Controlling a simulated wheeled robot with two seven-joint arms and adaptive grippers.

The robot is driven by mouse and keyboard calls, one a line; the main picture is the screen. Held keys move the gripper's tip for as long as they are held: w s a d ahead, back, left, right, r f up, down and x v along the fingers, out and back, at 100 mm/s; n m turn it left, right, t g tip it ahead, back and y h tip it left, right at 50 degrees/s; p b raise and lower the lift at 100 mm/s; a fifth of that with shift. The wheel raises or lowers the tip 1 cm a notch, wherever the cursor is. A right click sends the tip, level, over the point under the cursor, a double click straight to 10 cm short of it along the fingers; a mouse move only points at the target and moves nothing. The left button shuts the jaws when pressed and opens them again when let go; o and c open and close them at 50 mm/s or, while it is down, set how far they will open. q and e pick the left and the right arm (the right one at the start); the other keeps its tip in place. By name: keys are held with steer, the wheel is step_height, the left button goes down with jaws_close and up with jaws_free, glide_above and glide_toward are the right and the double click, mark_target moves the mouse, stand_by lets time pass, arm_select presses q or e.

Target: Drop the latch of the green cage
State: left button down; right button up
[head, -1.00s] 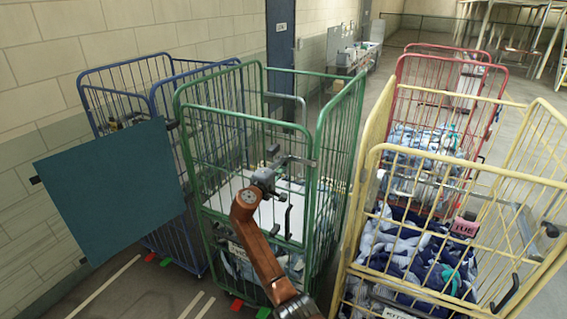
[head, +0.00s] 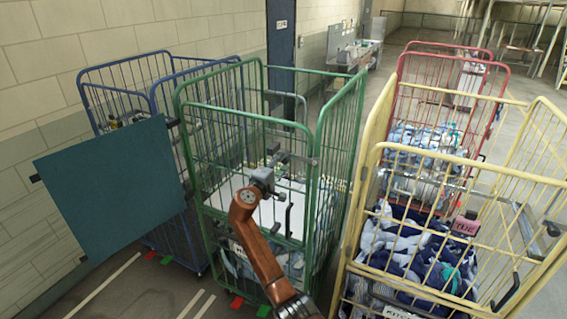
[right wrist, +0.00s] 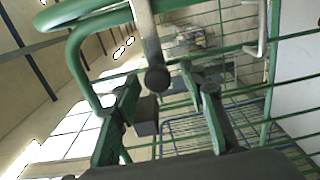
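The green cage (head: 246,116) stands in the middle of the head view, with a white panel and cloth inside its bars. Its latch (head: 298,158) is a grey bar at the front right corner, beside my right gripper (head: 274,158). In the right wrist view, a pale metal bar with a dark round knob (right wrist: 157,79) hangs between and beyond the fingers of my right gripper (right wrist: 168,108). The fingers are apart, and I see no clear contact with the knob. My left gripper is not in view.
A blue cage (head: 160,82) stands left of the green one, and a yellow cage (head: 470,158) with cloth stands close on the right. A red cage (head: 455,62) is behind the yellow one. A teal panel (head: 110,195) covers part of the left side.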

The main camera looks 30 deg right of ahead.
steer(key=v, duration=1.1)
steer(key=shift+a, duration=0.2)
steer(key=shift+s, duration=0.15)
